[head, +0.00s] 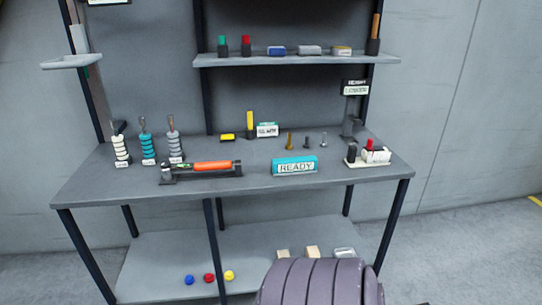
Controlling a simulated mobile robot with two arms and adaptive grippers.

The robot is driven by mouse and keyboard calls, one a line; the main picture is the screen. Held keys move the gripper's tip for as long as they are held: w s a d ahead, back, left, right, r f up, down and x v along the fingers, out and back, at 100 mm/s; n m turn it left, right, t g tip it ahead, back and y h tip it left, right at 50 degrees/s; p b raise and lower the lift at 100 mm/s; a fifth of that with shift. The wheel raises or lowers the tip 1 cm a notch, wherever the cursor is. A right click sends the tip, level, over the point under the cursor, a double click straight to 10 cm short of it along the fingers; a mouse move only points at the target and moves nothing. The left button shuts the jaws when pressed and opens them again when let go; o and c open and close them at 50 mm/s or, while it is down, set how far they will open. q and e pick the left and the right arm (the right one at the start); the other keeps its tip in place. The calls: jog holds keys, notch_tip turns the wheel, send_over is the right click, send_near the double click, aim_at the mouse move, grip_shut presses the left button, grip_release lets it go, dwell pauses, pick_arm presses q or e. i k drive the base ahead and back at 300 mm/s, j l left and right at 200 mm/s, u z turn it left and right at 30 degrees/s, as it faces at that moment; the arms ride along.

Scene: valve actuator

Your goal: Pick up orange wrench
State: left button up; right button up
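The orange wrench (212,165) appears to be the long orange-handled tool lying in a low dark holder (205,178) on the front left of the workbench (120,190). It lies roughly level, left to right. Its left end is dark with a small green patch, and the exact shape of that end is too small to tell. Neither of my grippers is in view.
Three ringed posts (148,147) stand left of the wrench. A teal READY block (295,166) sits to its right, with small bolts (307,141) behind. A shelf (290,61) holds small items above. Colored balls (209,278) lie on the lower shelf.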

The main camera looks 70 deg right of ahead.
aim_at(168, 174)
jog(key=z, duration=1.8)
